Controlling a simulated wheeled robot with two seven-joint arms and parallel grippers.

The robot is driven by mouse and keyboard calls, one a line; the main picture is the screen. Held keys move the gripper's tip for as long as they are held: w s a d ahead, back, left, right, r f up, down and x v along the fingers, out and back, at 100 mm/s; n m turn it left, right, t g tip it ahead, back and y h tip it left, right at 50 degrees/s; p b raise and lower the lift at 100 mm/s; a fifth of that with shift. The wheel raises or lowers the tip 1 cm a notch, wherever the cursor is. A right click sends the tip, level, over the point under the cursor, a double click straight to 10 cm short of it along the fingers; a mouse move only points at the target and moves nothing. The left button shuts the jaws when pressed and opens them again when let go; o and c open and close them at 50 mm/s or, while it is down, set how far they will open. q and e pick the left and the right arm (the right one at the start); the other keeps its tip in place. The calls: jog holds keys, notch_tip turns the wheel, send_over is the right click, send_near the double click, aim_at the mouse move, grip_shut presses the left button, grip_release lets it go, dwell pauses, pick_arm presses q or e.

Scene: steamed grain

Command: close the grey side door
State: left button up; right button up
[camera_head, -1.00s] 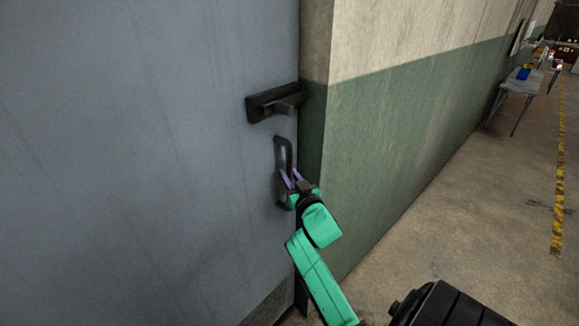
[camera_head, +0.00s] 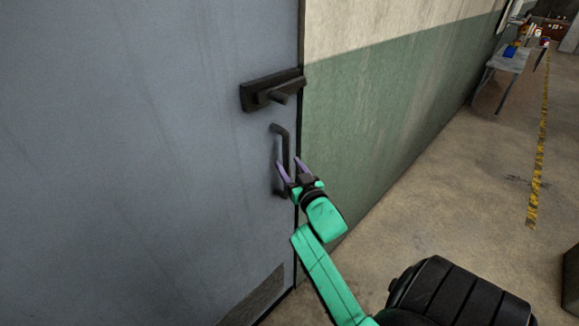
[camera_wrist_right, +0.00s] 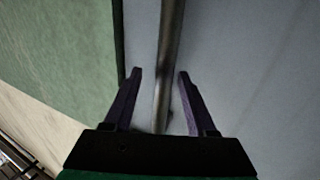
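The grey side door (camera_head: 150,160) fills the left of the head view, its right edge close against the green and cream wall. A dark latch (camera_head: 272,91) sits on it, with a dark vertical pull handle (camera_head: 284,150) below. My right gripper (camera_head: 290,166) is at the lower part of the pull handle, fingers apart. In the right wrist view the handle bar (camera_wrist_right: 170,60) runs between the two open fingers (camera_wrist_right: 160,75), with gaps on both sides. My left gripper is not in view.
The green and cream wall (camera_head: 400,100) runs back to the right of the door. Open concrete floor (camera_head: 450,200) with a yellow striped line (camera_head: 540,150) lies to the right. A table (camera_head: 500,65) stands against the wall farther back.

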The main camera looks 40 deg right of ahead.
jog(key=shift+a, duration=0.1)
jog(key=b+v, duration=0.3)
jog(key=v, duration=1.1)
jog(key=shift+s, duration=0.25)
